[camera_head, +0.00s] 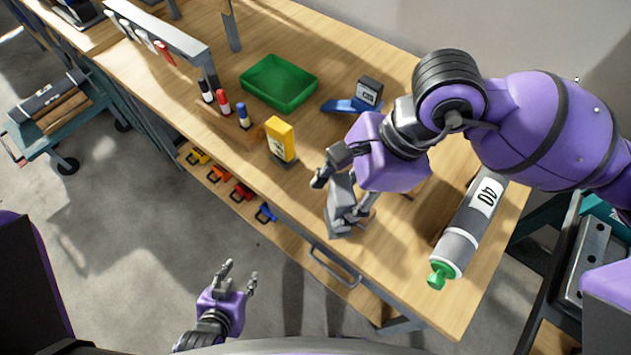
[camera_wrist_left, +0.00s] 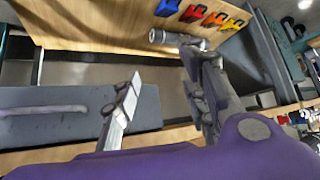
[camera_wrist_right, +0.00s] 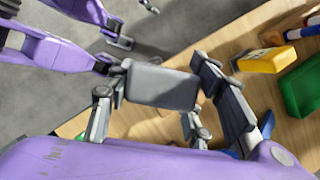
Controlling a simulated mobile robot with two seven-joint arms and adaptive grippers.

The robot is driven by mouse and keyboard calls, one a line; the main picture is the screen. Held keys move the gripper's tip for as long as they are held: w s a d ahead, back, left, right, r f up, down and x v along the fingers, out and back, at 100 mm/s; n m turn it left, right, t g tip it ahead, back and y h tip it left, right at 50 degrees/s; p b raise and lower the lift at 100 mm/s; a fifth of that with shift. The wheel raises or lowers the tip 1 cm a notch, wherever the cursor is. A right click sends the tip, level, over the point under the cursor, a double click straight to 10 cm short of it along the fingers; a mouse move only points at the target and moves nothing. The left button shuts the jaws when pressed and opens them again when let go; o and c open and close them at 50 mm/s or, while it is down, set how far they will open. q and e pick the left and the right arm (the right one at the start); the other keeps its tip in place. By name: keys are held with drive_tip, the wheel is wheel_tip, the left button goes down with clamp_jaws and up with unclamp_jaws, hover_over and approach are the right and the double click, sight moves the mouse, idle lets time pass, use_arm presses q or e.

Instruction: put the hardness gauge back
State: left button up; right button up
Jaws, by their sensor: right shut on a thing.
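My right gripper (camera_head: 342,192) is shut on a grey block with rounded edges (camera_wrist_right: 162,86), held between its fingers over the front part of the bench. The block also shows in the head view (camera_head: 341,208); its visible faces carry no readable marking, so I cannot confirm that it is the hardness gauge. A blue stand (camera_head: 340,106) with a small dark box (camera_head: 369,92) is behind the right wrist. A yellow box with a grey base (camera_head: 281,140) stands left of my right gripper. My left gripper (camera_head: 239,277) is open and empty, off the bench's front.
A grey roll marked 40 with a green end (camera_head: 460,243) lies right on the bench (camera_head: 408,297). A green tray (camera_head: 279,83) and upright markers (camera_head: 223,102) stand farther left. Coloured clips (camera_head: 242,192) are below the front edge. A cart (camera_head: 55,138) is at left.

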drive_tip(key=m, duration=0.1)
drive_tip(key=a+r+m+t, duration=0.1)
drive_tip(key=shift+w+a+m, duration=0.1)
drive_tip(key=shift+a+m, duration=0.15)
drive_tip(key=shift+m, duration=0.05)
drive_tip(key=shift+w+a+r+m+t, duration=0.15)
drive_tip(key=shift+m+t, duration=0.35)
drive_tip(key=shift+m, duration=0.4)
use_arm(q)
drive_tip(key=s+a+f+b, duration=0.1)
drive_tip(key=s+f+b, duration=0.2)
drive_tip(key=f+b, duration=0.4)
drive_tip(key=shift+a+f+g+y, duration=0.2)
drive_tip(key=shift+f+g+y, duration=0.1)
drive_tip(key=shift+f+g, duration=0.1)
use_arm(e)
drive_tip(key=w+a+f, duration=0.1)
drive_tip(key=w+f, duration=1.2)
drive_tip(key=w, duration=0.1)
drive_tip(key=shift+a, duration=0.15)
use_arm(q)
drive_tip(key=shift+s, duration=0.1)
